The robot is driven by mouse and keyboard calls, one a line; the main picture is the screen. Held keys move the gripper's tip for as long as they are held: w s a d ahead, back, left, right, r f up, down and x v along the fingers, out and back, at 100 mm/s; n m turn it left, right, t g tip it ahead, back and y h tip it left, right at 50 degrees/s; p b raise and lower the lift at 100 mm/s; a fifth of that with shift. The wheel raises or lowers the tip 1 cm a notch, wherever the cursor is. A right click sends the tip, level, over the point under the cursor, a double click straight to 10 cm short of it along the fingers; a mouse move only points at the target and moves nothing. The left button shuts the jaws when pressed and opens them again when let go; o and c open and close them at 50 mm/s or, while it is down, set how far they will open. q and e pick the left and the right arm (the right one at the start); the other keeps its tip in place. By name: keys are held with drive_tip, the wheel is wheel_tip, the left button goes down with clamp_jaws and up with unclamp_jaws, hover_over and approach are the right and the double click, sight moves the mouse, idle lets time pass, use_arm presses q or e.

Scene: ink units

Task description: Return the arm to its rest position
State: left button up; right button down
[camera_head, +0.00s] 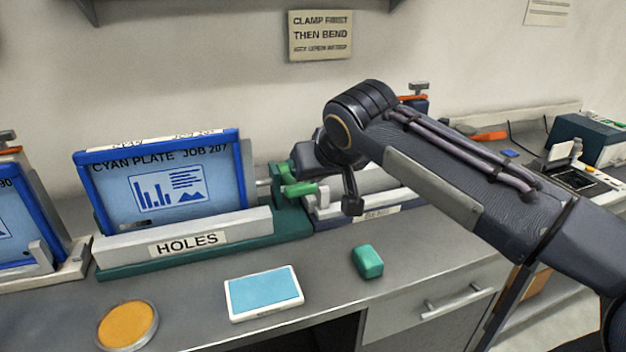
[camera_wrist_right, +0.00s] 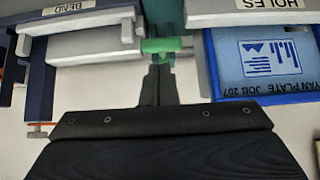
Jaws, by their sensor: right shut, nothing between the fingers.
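My right arm (camera_head: 470,180) reaches in from the right over the counter. Its gripper shows in the right wrist view (camera_wrist_right: 158,72), with the fingers together and nothing between them. The fingertips are close to a green handle (camera_wrist_right: 166,45) of the HOLES clamp; I cannot tell whether they touch it. In the head view the green handle (camera_head: 300,188) is at the right end of the HOLES unit (camera_head: 190,245), and the wrist partly hides the area behind. My left gripper is in neither view.
A blue-framed cyan plate (camera_head: 165,187) stands in the HOLES unit. The BEND unit (camera_wrist_right: 85,45) is beside it, partly behind my arm. On the counter lie a blue pad (camera_head: 263,292), a green block (camera_head: 367,262) and an orange round dish (camera_head: 127,325). A wall sign (camera_head: 320,35) hangs behind.

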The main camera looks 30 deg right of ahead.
drive_tip(key=shift+s+r, duration=0.1)
drive_tip(key=shift+r, duration=0.05)
idle(0.4)
drive_tip(key=s+a+f+g+y, duration=0.1)
drive_tip(key=s+a+f+y, duration=0.1)
drive_tip(key=s+f, duration=0.4)
drive_tip(key=s+a+f+y+p, duration=0.1)
drive_tip(key=s+a+f, duration=0.3)
drive_tip(key=s+f, duration=0.2)
drive_tip(key=s+a+f+n+g+y+p, duration=0.1)
drive_tip(key=s+a+f+y, duration=0.1)
drive_tip(key=s+a+f, duration=0.2)
drive_tip(key=s+f, duration=0.2)
drive_tip(key=s, duration=0.1)
drive_tip(key=shift+g+y, duration=0.3)
